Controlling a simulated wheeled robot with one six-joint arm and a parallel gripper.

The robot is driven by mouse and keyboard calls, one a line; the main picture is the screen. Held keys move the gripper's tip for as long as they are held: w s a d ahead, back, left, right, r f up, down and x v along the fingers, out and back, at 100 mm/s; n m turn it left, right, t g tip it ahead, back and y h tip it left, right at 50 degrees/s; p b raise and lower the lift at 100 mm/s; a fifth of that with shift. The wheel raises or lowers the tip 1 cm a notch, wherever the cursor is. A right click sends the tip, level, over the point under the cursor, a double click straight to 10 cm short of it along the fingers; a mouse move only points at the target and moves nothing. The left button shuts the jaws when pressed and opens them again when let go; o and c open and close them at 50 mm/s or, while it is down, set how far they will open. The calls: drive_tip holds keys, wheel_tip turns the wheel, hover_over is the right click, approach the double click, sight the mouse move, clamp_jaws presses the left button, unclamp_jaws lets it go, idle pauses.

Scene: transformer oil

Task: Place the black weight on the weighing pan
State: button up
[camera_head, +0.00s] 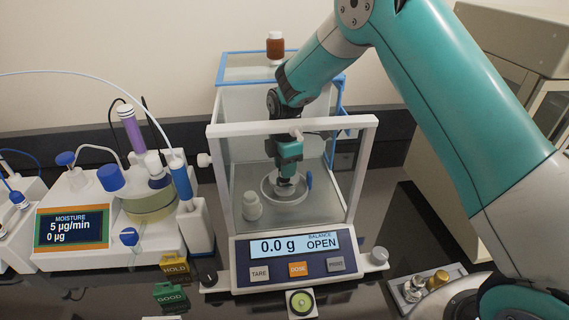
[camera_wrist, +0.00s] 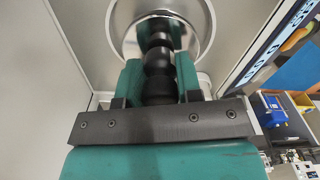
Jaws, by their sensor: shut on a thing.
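The black weight (camera_wrist: 158,68) is a dark, knobbed piece between the two green fingers of my gripper (camera_wrist: 159,78), which is shut on it. The weighing pan (camera_wrist: 207,22) is a round, shiny dish beyond the weight's far end in the wrist view. In the head view my gripper (camera_head: 288,165) reaches down inside the balance's glass chamber, over the pan (camera_head: 271,194). The weight is hard to make out there. I cannot tell whether it touches the pan. The balance display (camera_head: 287,245) reads 0.0 g and OPEN.
A small white bottle (camera_head: 252,206) stands inside the chamber, left of the pan. The white front frame (camera_head: 361,180) and glass walls surround my arm closely. The moisture meter (camera_head: 72,230) is at left, and metal weights (camera_head: 437,281) sit at right.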

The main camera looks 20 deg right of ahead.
drive_tip(key=shift+f, duration=0.3)
drive_tip(key=o, duration=1.3)
wheel_tip(320, 180, up, 8)
drive_tip(key=b, duration=0.3)
drive_tip(key=shift+f, duration=0.25)
drive_tip(key=shift+r, duration=0.1)
